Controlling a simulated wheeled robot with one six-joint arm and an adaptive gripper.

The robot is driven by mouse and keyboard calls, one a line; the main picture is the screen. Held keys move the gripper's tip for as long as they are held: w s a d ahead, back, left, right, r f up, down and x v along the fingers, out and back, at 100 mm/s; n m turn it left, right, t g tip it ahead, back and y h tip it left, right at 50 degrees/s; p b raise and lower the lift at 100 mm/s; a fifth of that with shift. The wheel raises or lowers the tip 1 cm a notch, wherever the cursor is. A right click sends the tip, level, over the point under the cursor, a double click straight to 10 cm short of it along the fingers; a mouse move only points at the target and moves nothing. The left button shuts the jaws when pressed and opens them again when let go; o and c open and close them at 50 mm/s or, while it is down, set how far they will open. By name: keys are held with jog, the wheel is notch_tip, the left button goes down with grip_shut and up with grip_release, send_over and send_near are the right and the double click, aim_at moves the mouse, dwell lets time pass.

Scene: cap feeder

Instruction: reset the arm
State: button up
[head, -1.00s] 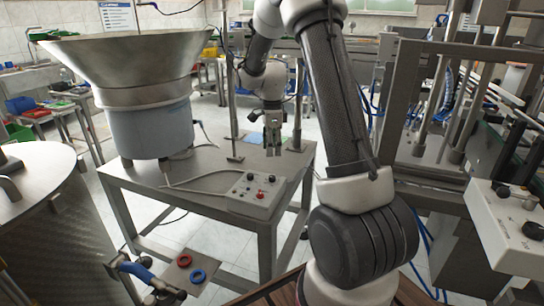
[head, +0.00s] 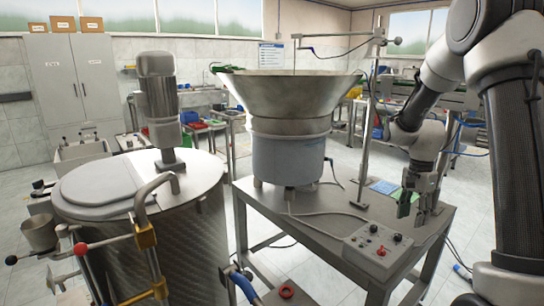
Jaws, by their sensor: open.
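My arm comes down the right side of the head view. My gripper (head: 411,194) hangs from it, fingers down, over the far right part of the metal feeder table (head: 318,222). The gripper is open and I see nothing held between its fingers. It is small here and partly merges with a metal post behind or beside it, so its clearance from the table top cannot be told.
A large bowl feeder (head: 290,105) stands on the table. A control box (head: 378,250) with a red button sits at the front edge. A thin upright stand (head: 367,150) rises near my gripper. A large steel drum (head: 150,240) stands at left.

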jog(key=s+a+r+n+t, duration=0.3)
jog(key=s+r+n, duration=0.3)
jog(key=s+r, duration=0.3)
jog(key=s+a+r+n+t, duration=0.2)
jog(key=s+r+n, duration=0.5)
jog(key=s, duration=0.9)
jog(key=shift+s+a+r+t, duration=0.15)
jog(key=shift+a+r+t, duration=0.25)
jog(key=shift+a+r, duration=0.55)
